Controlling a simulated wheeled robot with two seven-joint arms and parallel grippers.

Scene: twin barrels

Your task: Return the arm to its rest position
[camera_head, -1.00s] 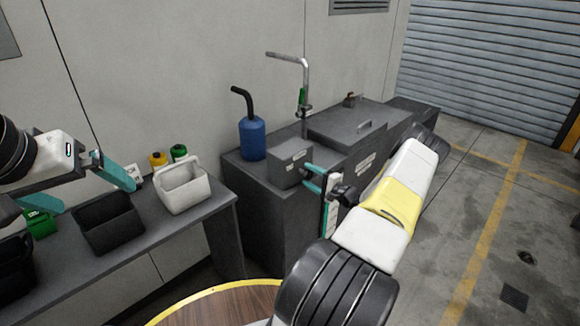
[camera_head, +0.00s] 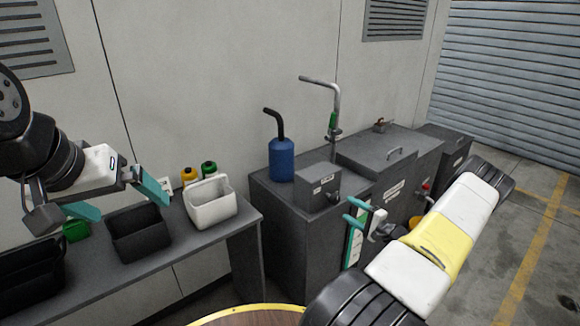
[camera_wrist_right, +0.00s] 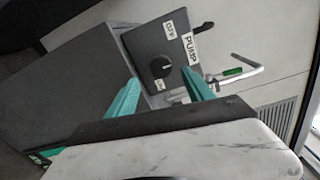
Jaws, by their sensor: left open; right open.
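My right gripper (camera_head: 349,211) is open and empty, in front of and just right of the grey pump box (camera_head: 314,188) on the cabinet, and appears apart from it. In the right wrist view the pump box (camera_wrist_right: 182,45) with its dark knob (camera_wrist_right: 161,67) and a "PUMP" label lies ahead, between the two teal fingers of the right gripper (camera_wrist_right: 160,95). My left gripper (camera_head: 117,198) is open and empty at the left, above the bench with the bins.
A black bin (camera_head: 139,236) and a white bin (camera_head: 211,207) stand on the bench (camera_head: 190,252). A blue canister (camera_head: 281,160) and a bent metal pipe (camera_head: 335,100) stand near the pump box. A round wooden top (camera_head: 250,317) is at the bottom. Floor at the right is open.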

